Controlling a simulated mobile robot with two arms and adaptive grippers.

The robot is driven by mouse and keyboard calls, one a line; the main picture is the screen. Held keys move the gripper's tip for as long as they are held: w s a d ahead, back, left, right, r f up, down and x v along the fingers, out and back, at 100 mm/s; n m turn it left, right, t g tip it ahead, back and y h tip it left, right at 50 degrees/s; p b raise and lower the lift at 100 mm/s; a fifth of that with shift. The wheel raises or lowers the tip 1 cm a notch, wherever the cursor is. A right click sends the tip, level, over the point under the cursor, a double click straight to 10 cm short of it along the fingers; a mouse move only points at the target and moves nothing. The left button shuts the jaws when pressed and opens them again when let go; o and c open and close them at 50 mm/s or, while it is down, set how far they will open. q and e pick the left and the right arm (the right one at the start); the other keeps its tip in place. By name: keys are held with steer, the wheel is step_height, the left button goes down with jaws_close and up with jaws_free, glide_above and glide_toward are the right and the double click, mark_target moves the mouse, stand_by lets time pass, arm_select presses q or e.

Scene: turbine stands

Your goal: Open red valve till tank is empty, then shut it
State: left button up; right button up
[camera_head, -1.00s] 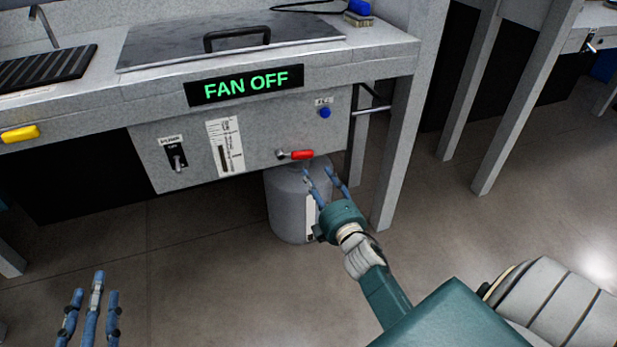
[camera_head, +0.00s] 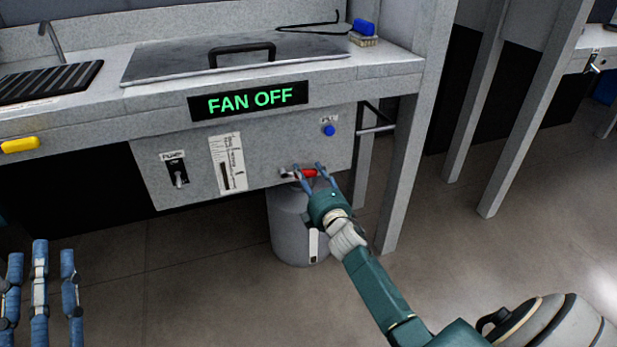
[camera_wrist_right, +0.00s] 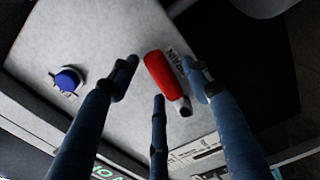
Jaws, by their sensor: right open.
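The red valve handle (camera_head: 308,173) is on the lower right of the stand's grey front panel and lies roughly level in the head view. In the right wrist view the red handle (camera_wrist_right: 162,77) shows between the fingers, beside a label. My right gripper (camera_head: 309,172) is open, its fingers around the handle; I cannot tell whether they touch it. It also shows in the right wrist view (camera_wrist_right: 160,82). My left gripper (camera_head: 40,262) is at the lower left, away from the stand, fingers spread and empty. A grey tank (camera_head: 297,228) stands below the valve, partly hidden by my right gripper.
A paper gauge strip (camera_head: 228,163) and a pump switch (camera_head: 178,172) are left of the valve. A blue button (camera_head: 329,130) is above right. A sign (camera_head: 249,100) reads FAN OFF. A grey leg (camera_head: 408,160) stands right of my right arm. The floor in front is clear.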

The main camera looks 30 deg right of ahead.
steer(key=shift+w, duration=0.15)
steer(key=shift+c, duration=0.2)
jaws_close()
